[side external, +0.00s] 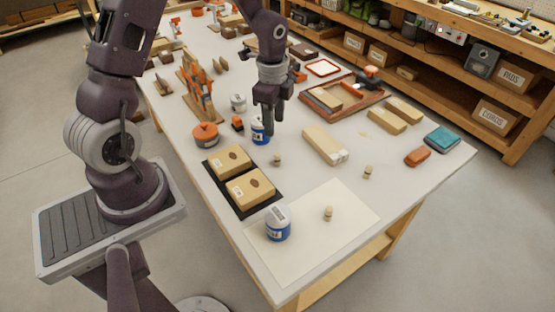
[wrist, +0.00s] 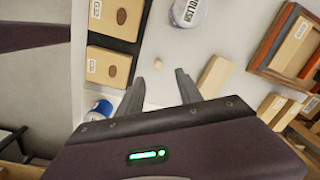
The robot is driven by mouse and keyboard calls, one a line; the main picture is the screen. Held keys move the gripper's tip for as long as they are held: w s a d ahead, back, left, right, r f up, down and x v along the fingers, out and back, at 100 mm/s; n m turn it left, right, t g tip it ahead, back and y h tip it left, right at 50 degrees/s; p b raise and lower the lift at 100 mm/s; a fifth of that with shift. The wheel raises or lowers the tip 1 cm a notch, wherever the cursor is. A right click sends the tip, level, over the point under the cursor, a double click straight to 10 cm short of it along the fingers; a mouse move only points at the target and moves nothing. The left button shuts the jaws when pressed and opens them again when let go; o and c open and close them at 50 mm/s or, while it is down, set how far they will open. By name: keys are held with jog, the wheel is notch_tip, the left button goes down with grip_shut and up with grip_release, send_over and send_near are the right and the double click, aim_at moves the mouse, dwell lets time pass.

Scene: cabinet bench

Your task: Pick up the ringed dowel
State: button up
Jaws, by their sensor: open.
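Three small pale dowels stand apart on the bench in the side external view: one near my gripper (side external: 277,159), one farther right (side external: 368,171), and one on the pale sheet (side external: 327,213). I cannot tell which is ringed. My gripper (side external: 269,131) is open and empty, pointing down above the bench, behind the nearest dowel in that view. In the wrist view, one small dowel (wrist: 159,64) shows just ahead of my open fingertips (wrist: 160,75), roughly centred between them and apart from them.
A blue-and-white tin (side external: 260,132) stands close by my gripper. Two labelled boxes (side external: 249,190) lie on a dark mat to the left. A long pale block (side external: 325,144) lies right of the nearest dowel. Another tin (side external: 278,223) stands on the sheet (side external: 340,240).

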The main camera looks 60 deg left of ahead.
jog(key=m, duration=0.2)
send_over(277, 154)
jog(key=a, duration=0.1)
jog(key=shift+g+h, duration=0.3)
jog(key=f, duration=0.6)
jog(key=shift+s+a+f, duration=0.15)
jog(key=shift+a+f, duration=0.05)
jog(key=shift+f, duration=0.2)
jog(key=f, duration=0.2)
jog(key=d+f, duration=0.1)
jog(key=f, duration=0.2)
jog(key=shift+d+f, duration=0.2)
jog(key=shift+f, duration=0.4)
grip_shut()
